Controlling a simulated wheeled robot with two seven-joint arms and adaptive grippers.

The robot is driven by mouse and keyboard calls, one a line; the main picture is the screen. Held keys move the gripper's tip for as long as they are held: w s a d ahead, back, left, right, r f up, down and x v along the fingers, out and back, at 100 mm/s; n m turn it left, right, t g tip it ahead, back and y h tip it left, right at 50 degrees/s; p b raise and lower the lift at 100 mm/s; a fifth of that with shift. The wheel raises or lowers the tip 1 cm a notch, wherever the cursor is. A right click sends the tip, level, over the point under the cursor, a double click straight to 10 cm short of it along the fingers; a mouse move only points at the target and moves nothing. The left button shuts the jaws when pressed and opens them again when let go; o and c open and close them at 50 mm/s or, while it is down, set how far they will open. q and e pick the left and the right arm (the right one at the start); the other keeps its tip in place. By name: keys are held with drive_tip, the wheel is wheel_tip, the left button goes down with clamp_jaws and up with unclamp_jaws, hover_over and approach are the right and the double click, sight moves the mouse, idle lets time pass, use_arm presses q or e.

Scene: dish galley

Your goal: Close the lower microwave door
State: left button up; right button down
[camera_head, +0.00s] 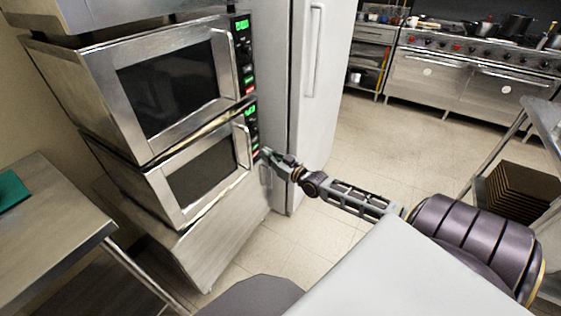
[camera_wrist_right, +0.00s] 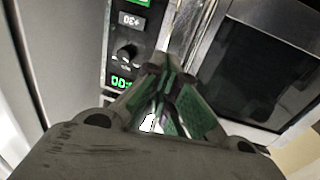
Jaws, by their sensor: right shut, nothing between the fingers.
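The lower microwave door (camera_head: 203,172) has a dark window and a vertical metal handle (camera_head: 243,147) at its right side. It looks flush or nearly flush with the front; I cannot tell whether a narrow gap remains. My right gripper (camera_head: 268,156) is shut and empty, just right of the handle and near the lower control panel (camera_head: 253,130). In the right wrist view, the shut green-padded fingers (camera_wrist_right: 168,78) point toward the microwave fronts, between a panel with a knob and a dark door window. I cannot tell whether they touch anything. My left gripper is out of view.
The upper microwave (camera_head: 165,85) is stacked above, its door looking shut. A white fridge (camera_head: 300,80) stands close on the right. A steel table (camera_head: 45,225) is at left, a rack with brown trays (camera_head: 520,195) at right. The tiled floor between is clear.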

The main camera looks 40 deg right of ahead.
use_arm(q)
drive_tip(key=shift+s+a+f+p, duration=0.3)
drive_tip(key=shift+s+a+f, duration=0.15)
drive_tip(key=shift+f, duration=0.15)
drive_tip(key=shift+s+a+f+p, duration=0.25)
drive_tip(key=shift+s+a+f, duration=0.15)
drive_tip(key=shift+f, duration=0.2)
use_arm(e)
drive_tip(key=s, duration=0.2)
drive_tip(key=s+d, duration=0.1)
drive_tip(key=s, duration=0.2)
drive_tip(key=shift+s+d, duration=0.25)
drive_tip(key=shift+s, duration=0.1)
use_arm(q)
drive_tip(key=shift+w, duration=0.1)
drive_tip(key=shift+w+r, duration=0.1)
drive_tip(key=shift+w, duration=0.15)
